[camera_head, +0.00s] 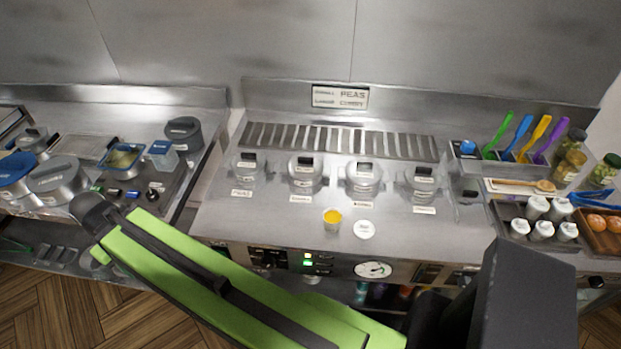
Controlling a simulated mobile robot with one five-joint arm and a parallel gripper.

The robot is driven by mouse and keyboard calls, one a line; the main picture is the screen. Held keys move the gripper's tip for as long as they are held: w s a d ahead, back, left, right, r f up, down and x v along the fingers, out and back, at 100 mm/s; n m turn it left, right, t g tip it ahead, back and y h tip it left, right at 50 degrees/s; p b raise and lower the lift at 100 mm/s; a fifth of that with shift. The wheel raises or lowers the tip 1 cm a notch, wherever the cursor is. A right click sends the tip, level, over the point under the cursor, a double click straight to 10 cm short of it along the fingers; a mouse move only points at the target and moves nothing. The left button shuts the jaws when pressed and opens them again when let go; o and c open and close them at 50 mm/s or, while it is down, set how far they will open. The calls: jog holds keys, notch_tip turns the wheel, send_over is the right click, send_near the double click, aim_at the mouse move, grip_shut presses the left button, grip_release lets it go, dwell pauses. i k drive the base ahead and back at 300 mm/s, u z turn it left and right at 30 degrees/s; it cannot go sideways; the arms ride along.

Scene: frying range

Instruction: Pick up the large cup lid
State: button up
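A flat white round disc, which looks like the large cup lid (364,229), lies on the steel counter near its front edge. It has small markings on top that are too small to read. My green arm link crosses the lower left of the view, in front of the counter, left of and nearer than the lid. My gripper does not show, so its state is hidden.
Several lidded pots (304,176) stand in a row behind the lid, with labels before them. A dial (373,269) is on the front panel. White shaker bottles (537,208) and coloured utensils (523,130) stand right. The counter right of the lid is clear.

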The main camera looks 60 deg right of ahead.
aim_at(364, 230)
jog(key=z, duration=5.6)
jog(key=i, duration=0.1)
jog(key=u, duration=2.55)
jog(key=k, duration=0.85)
jog(key=u, duration=1.2)
jog(key=i, duration=0.9)
jog(key=u, duration=0.05)
